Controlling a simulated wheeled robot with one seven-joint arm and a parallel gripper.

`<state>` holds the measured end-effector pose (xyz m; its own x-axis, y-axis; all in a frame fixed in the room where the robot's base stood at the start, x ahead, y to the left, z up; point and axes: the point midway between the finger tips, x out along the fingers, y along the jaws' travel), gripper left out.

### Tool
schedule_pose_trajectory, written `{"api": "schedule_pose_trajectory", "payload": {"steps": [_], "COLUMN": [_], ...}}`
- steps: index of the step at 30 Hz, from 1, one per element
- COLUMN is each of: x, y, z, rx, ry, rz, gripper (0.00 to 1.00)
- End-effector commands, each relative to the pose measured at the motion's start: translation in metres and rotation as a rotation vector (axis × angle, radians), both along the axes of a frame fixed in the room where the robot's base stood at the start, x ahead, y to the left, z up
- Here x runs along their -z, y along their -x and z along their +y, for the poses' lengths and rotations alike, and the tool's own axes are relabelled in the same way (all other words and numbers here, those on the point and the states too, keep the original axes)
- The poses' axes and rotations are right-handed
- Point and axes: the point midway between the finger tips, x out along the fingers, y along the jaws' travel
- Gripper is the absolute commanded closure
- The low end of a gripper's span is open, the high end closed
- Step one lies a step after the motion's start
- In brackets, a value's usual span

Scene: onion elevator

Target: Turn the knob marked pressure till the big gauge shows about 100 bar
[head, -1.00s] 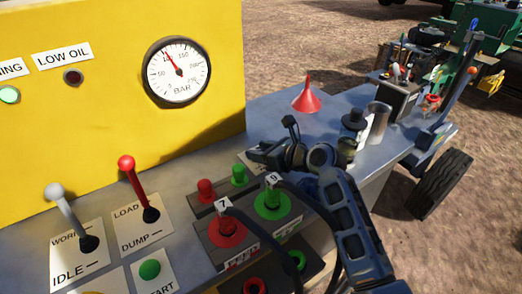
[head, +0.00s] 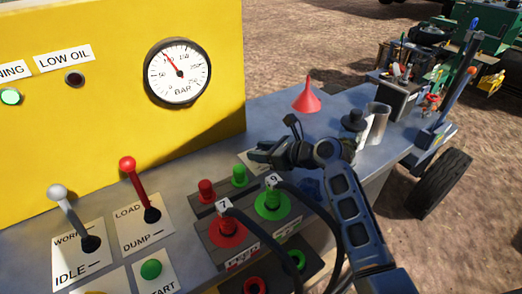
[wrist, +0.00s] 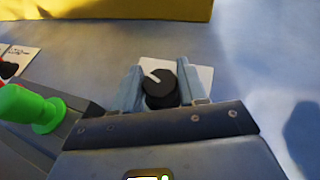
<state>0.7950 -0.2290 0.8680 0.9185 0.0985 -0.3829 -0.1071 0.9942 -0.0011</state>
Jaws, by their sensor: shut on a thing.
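The black pressure knob (wrist: 158,76) has a white pointer line aimed to the upper left in the wrist view. It stands on a pale label plate (wrist: 203,76) whose marking I cannot read. My gripper (wrist: 160,90) is shut on the knob, one finger on each side. In the head view my gripper (head: 266,153) hides most of the knob. The big round gauge (head: 178,88), marked BAR, is on the yellow panel. Its red needle points to the upper left, roughly at 100, between the 50 and 150 marks.
A green fitting (head: 272,203) and a red fitting (head: 228,232) with black hoses stand close to my arm. A red-knobbed lever (head: 139,190) and a grey-knobbed lever (head: 76,218) are to the left.

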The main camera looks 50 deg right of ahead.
Motion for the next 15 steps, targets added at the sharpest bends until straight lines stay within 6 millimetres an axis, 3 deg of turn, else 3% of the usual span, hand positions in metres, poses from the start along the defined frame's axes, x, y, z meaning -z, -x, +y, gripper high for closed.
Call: {"api": "schedule_pose_trajectory", "payload": {"steps": [1, 2, 3, 8, 15], "x": [0.0009, 0.0009, 0.0009, 0.0007, 0.0000], "y": [0.0007, 0.0007, 0.0007, 0.0005, 0.0010], "z": [0.0000, 0.0001, 0.0001, 0.0001, 0.0001], "rx": [0.001, 0.001, 0.001, 0.001, 0.001], "ry": [-0.002, -0.002, -0.002, -0.002, -0.001], "rz": [0.001, 0.001, 0.001, 0.001, 0.000], "gripper": [0.89, 0.56, 0.53, 0.37, 0.37]}}
